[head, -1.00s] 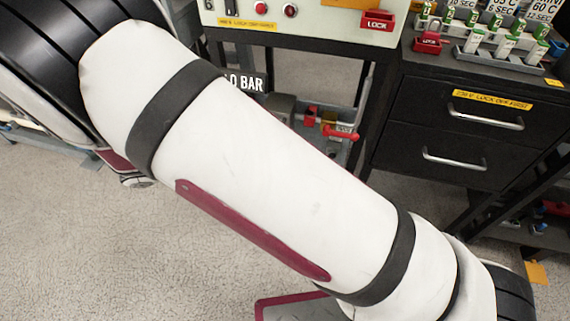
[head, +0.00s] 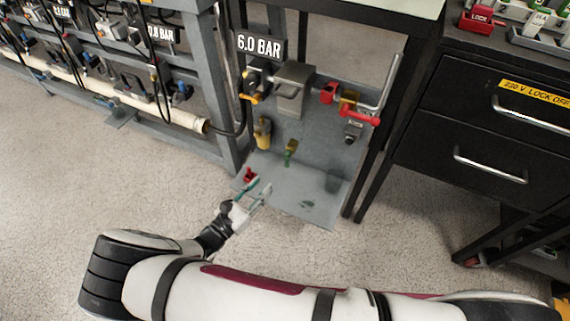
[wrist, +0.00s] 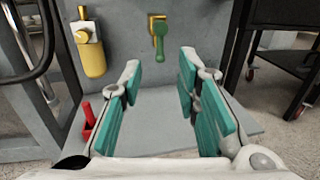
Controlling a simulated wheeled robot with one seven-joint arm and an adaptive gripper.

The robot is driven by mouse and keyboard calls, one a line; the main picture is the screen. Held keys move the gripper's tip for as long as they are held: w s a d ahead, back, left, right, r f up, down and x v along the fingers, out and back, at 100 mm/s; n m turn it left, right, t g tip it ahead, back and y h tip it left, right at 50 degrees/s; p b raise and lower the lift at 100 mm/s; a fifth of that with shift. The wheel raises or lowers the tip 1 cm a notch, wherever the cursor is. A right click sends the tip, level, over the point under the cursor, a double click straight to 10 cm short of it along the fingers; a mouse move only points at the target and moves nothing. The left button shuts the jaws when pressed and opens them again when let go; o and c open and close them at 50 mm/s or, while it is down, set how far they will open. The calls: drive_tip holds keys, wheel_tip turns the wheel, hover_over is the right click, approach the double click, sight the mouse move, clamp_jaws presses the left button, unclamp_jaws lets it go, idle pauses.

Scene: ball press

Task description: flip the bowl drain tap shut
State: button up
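A small brass tap with a green lever (head: 291,150) is on the lower part of the grey panel, and I take it for the bowl drain tap. In the wrist view the green lever (wrist: 160,42) hangs straight down from its brass body. A yellow bowl (head: 263,132) is to its left, also seen in the wrist view (wrist: 92,52). My gripper (head: 258,191) is low in front of the panel, over the base plate's front-left part. In the wrist view its teal-padded fingers (wrist: 160,97) are spread, with nothing between them. The lever is ahead, apart from them.
A red object (head: 249,175) sits at the base plate's (head: 318,213) left side, near my gripper. Red-handled valves (head: 359,118) and a bent pipe are higher up. A grey frame (head: 228,90) stands left, black drawers (head: 470,135) right.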

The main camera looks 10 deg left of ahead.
sight(286, 160)
drive_tip(key=b+x, duration=0.1)
drive_tip(key=x, duration=1)
drive_tip(key=shift+w+d+b, duration=0.15)
drive_tip(key=shift+b, duration=0.15)
clamp_jaws()
